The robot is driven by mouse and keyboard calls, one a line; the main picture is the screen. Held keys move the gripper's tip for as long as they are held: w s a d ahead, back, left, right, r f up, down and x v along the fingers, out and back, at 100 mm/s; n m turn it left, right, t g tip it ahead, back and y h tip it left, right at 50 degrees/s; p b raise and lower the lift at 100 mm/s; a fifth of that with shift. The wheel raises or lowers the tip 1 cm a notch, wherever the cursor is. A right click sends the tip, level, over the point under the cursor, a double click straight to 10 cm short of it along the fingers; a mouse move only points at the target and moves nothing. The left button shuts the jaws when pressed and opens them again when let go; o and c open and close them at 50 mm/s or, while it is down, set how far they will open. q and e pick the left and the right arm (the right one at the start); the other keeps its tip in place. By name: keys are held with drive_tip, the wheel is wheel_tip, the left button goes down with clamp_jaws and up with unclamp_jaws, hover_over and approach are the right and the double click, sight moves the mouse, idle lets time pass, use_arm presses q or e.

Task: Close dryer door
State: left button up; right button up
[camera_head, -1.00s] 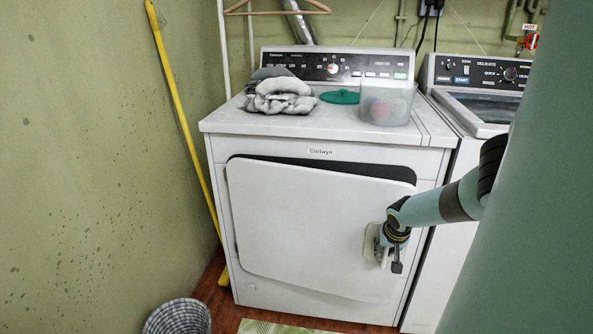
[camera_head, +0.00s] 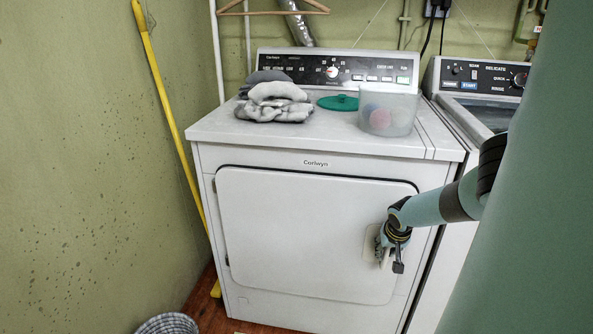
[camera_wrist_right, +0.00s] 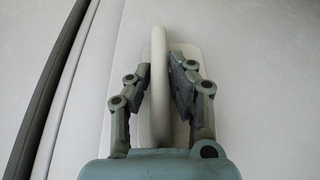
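The dryer door (camera_head: 300,235) is a white panel on the front of the white dryer (camera_head: 250,308). It sits nearly flush in its frame, with a thin dark line along its top and left edges. Its pale handle (camera_wrist_right: 158,85) is on the door's right side. My right gripper (camera_head: 385,250) is at that handle, and in the wrist view its two fingers (camera_wrist_right: 160,80) stand on either side of the handle bar. Small gaps show between fingers and bar, so it looks open around it. My left gripper is not in view.
Folded grey cloths (camera_head: 274,100), a green lid (camera_head: 339,102) and a clear bin (camera_head: 388,110) stand on the dryer. A washer (camera_head: 474,85) is at right, a yellow pole (camera_head: 170,110) and checked basket (camera_head: 168,324) at left.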

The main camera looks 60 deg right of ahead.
drive_tip(key=o, duration=0.4)
drive_tip(key=shift+w+d+r, duration=0.1)
drive_tip(key=shift+d, duration=0.3)
drive_tip(key=shift+a+r, duration=0.1)
drive_tip(key=shift+r, duration=0.45)
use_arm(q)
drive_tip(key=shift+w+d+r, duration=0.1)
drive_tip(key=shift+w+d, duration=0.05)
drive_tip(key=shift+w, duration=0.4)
use_arm(e)
drive_tip(key=v, duration=1)
drive_tip(key=shift+s+a+r, duration=0.25)
drive_tip(key=shift+s+a, duration=0.05)
drive_tip(key=shift+a, duration=0.1)
